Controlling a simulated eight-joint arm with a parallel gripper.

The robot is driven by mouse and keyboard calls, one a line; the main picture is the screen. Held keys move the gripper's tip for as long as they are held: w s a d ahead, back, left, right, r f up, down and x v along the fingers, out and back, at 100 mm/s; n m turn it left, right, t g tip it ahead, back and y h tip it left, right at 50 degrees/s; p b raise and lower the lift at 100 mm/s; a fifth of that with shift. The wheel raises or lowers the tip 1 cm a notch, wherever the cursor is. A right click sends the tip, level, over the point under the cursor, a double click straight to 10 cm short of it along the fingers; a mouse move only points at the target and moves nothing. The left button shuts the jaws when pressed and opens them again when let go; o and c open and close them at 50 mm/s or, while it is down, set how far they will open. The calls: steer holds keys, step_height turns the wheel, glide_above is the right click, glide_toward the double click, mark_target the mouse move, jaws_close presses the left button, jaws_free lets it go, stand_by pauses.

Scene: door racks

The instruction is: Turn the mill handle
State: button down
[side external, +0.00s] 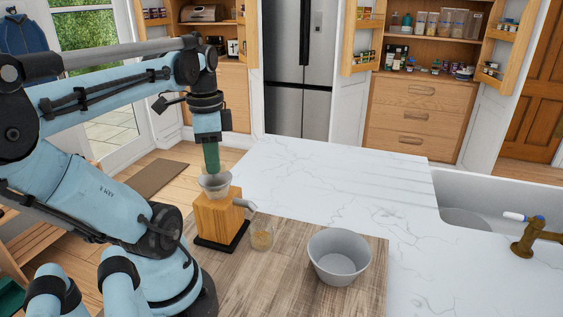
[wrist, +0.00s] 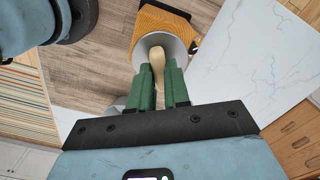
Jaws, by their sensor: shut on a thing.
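The mill (side external: 217,220) is a wooden block on a black base, with a pale funnel (side external: 214,188) on top and a grey spout on its right side. My gripper (side external: 212,170) points down into the top of the funnel. In the wrist view, its green fingers (wrist: 161,72) are shut on a pale, rounded wooden piece (wrist: 157,58), which appears to be the mill handle, inside the grey funnel. The fingers hide part of this piece.
A grey bowl (side external: 339,258) stands right of the jar on the wooden board (side external: 290,295). The white counter (side external: 340,180) is clear behind them. A sink (side external: 480,200) with a brass tap (side external: 532,236) lies at the right.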

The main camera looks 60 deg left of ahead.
steer(key=c, duration=1.1)
jaws_free()
step_height(320, 180, up, 12)
steer(key=shift+r, duration=0.1)
